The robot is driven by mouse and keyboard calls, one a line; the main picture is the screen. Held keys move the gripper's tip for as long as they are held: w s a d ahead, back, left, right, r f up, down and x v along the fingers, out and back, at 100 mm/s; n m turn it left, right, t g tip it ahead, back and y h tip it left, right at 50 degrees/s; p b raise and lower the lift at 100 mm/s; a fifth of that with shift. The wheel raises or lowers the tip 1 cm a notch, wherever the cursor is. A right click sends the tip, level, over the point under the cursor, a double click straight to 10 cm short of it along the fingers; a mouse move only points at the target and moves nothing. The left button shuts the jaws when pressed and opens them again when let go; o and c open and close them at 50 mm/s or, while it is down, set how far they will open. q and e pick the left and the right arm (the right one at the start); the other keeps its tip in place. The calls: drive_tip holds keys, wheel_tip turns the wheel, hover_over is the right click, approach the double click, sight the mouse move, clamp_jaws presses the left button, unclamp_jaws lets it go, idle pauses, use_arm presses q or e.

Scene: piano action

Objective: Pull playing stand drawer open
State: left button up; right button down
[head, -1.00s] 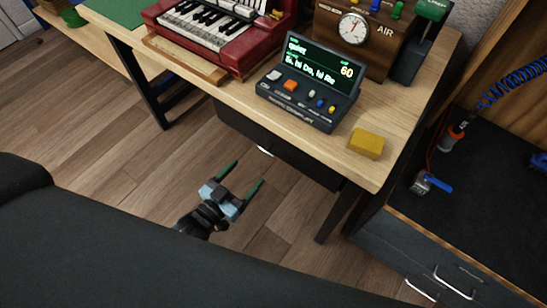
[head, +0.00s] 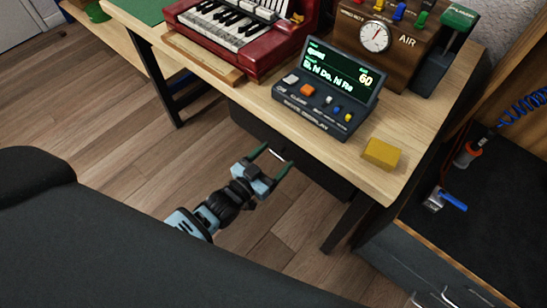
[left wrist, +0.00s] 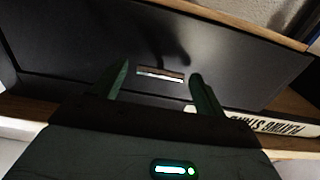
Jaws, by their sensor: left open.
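The playing stand drawer (head: 310,168) is a dark drawer under the front of the wooden table, and it looks shut. Its small bright handle (head: 279,154) shows between my left fingertips in the head view. My left gripper (head: 274,155) is open and empty in front of the drawer. In the left wrist view the drawer front (left wrist: 100,45) fills the upper part. The handle (left wrist: 160,75) lies between and slightly beyond the two green fingers (left wrist: 158,80), apart from both. My right gripper is not in view.
On the table (head: 215,80) stand a red keyboard instrument (head: 235,40), a console with a green display (head: 325,90), a yellow block (head: 381,153) and a wooden air box (head: 385,30). A dark cabinet (head: 410,255) with drawers stands at the right. The floor left of the gripper is clear.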

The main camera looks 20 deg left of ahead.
use_arm(q)
drive_tip(key=shift+w, duration=0.1)
drive_tip(key=c, duration=1.4)
drive_tip(key=shift+s+a+p, duration=0.2)
drive_tip(key=shift+s+p, duration=0.1)
drive_tip(key=shift+s, duration=0.4)
drive_tip(key=shift+p+v, duration=2.65)
drive_tip(key=shift+v, duration=14.95)
drive_tip(key=shift+r, duration=0.15)
drive_tip(key=o, duration=1.3)
drive_tip(key=shift+c, duration=0.2)
drive_tip(key=shift+o, duration=0.7)
